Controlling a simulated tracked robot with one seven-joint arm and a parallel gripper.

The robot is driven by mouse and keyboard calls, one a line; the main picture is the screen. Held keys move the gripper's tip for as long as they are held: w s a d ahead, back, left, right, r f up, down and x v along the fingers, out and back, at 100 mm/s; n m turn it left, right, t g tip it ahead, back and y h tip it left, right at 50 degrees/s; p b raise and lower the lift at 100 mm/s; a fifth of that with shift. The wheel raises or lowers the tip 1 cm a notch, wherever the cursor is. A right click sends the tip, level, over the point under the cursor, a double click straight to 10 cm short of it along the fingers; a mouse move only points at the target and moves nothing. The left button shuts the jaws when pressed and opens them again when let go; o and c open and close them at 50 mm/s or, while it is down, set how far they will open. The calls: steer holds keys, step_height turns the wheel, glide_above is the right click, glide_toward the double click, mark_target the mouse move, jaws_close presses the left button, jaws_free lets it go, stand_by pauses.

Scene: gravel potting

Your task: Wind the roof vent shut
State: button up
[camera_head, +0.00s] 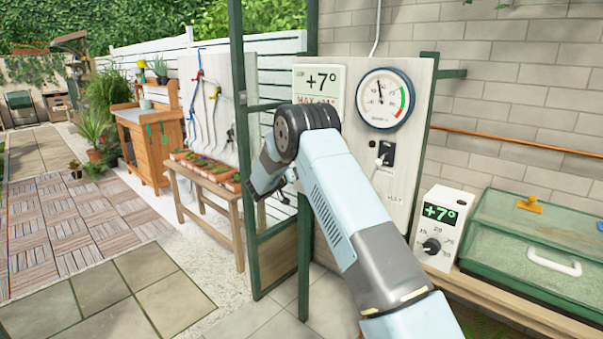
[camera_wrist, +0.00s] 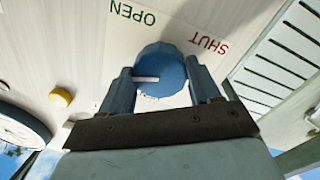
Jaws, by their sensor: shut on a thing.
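A round blue knob (camera_wrist: 160,62) sits on a pale panel (camera_wrist: 60,40) in the wrist view. A white mark (camera_wrist: 145,79) on its face points to the left of the picture. A green word OPEN (camera_wrist: 135,13) and a red word SHUT (camera_wrist: 208,43) are printed beside the knob. My gripper (camera_wrist: 158,70) is shut on the knob, one blue-grey finger on each side. In the head view my gripper (camera_head: 262,182) is beyond my arm, near the green post, and the knob is hidden. I cannot make out the roof vent itself.
A small dial box (camera_head: 441,226) and a green glazed case (camera_head: 540,230) stand at right. A green post (camera_head: 241,150) stands left of my gripper. A wooden bench (camera_head: 215,185) is behind.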

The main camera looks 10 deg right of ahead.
steer(key=shift+s+a+f+n+t+y, duration=0.1)
steer(key=shift+n+t+y, duration=0.15)
steer(key=shift+n, duration=5.2)
steer(key=shift+a+n+t+y, duration=0.1)
steer(key=shift+n+t+y, duration=0.1)
steer(key=shift+n, duration=5.3)
steer(key=shift+s+f+n+t+y, duration=0.15)
steer(key=shift+n+t, duration=0.1)
steer(key=shift+n, duration=5.2)
steer(key=shift+w+r, duration=0.1)
steer(key=o, duration=0.8)
steer(key=shift+w, duration=0.1)
steer(key=shift+o, duration=1.3)
steer(key=shift+d+r, duration=0.15)
